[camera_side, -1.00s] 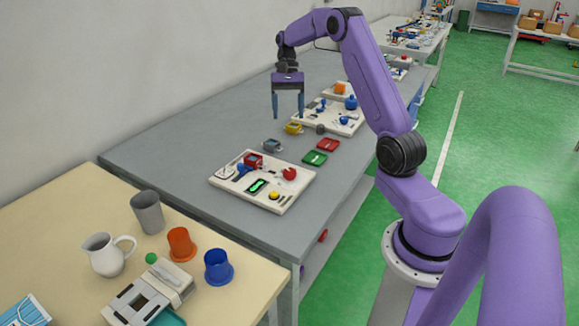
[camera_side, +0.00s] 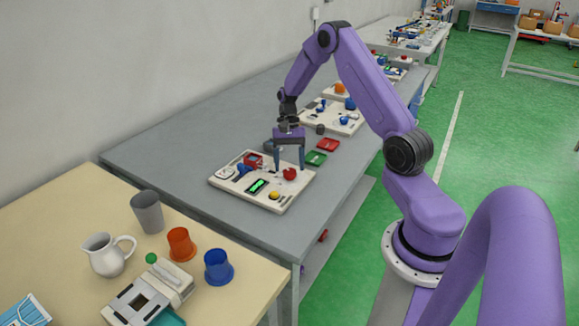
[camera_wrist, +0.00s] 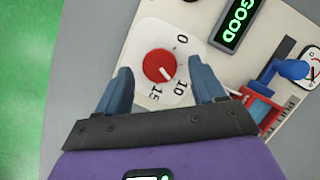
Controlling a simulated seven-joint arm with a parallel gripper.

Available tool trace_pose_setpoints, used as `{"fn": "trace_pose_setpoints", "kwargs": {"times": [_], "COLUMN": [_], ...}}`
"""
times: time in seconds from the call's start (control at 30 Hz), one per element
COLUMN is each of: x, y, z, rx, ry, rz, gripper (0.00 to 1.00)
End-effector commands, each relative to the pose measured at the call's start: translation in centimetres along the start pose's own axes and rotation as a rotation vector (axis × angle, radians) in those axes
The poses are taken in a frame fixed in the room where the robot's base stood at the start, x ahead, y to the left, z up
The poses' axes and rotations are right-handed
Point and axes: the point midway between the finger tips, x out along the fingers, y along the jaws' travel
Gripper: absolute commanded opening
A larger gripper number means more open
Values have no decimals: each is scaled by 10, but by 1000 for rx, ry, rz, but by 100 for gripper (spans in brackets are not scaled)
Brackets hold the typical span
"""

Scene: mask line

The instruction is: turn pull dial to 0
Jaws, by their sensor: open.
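The pull dial is a red round knob (camera_wrist: 159,65) on a white plate marked 0, 10 and 15 in the wrist view. Its white pointer mark faces the lower right, roughly between 10 and 15. In the side view the red knob (camera_side: 289,174) sits at the right of a cream board (camera_side: 236,194). My gripper (camera_side: 289,167) is open and points down over it. In the wrist view the open fingers (camera_wrist: 163,86) stand left and right of the knob, apart from it and slightly nearer the camera's bottom edge. Nothing is held.
The board also carries a green display reading GOOD (camera_wrist: 237,22), a blue lever (camera_wrist: 291,68), a red block (camera_wrist: 262,105) and a yellow button (camera_side: 274,195). Bare grey table lies left of the board.

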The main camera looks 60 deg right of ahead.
Motion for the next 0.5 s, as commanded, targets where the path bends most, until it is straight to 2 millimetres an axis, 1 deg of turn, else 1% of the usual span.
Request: {"fn": "trace_pose_setpoints", "kwargs": {"times": [0.03,0.17,0.47,0.5], "x": [5,12,14,14], "y": [1,0,0,0], "z": [0,0,0,0], "rx": [1,1,1,1], "ry": [-3,-1,0,0], "rz": [2,1,0,0], "gripper": [69,69,69,59]}}
